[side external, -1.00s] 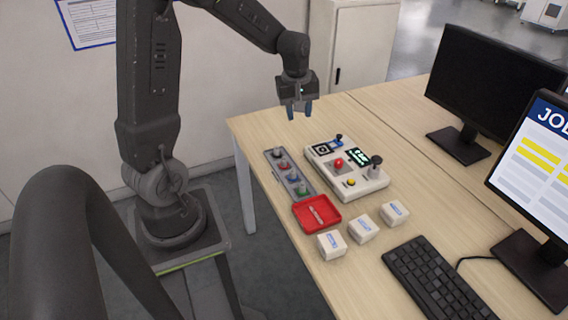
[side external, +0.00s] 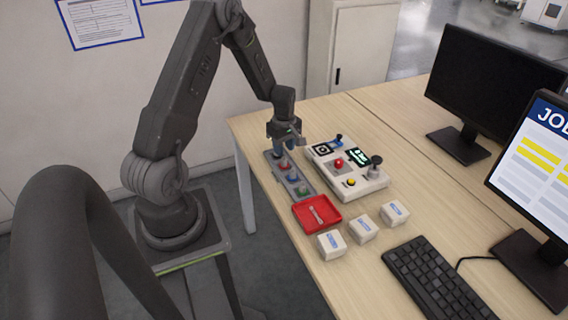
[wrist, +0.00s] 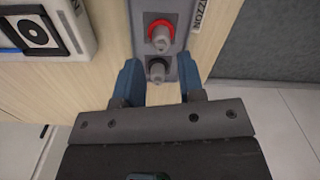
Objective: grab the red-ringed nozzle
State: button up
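The red-ringed nozzle (wrist: 160,36) stands in the grey nozzle rack (wrist: 178,17), a little beyond my fingertips in the wrist view. It also shows in the side external view (side external: 284,164). A black-ringed nozzle (wrist: 157,70) is nearer, between my blue fingers in the picture. My gripper (wrist: 159,74) is open and holds nothing that I can see. In the side external view, my gripper (side external: 283,149) is low over the far end of the rack and hides part of it. Blue-ringed (side external: 292,177) and green-ringed (side external: 302,190) nozzles are farther along the rack.
A control box (side external: 374,182) with knobs and buttons stands right of the rack. A red tray (side external: 333,225) and three white boxes (side external: 362,228) are at the near end. A keyboard (side external: 437,285) and monitors (side external: 470,85) are to the right.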

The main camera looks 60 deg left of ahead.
aim_at(284, 157)
jog(key=shift+d+f, duration=0.1)
jog(key=shift+f, duration=2.55)
jog(key=shift+c, duration=0.5)
grip_shut()
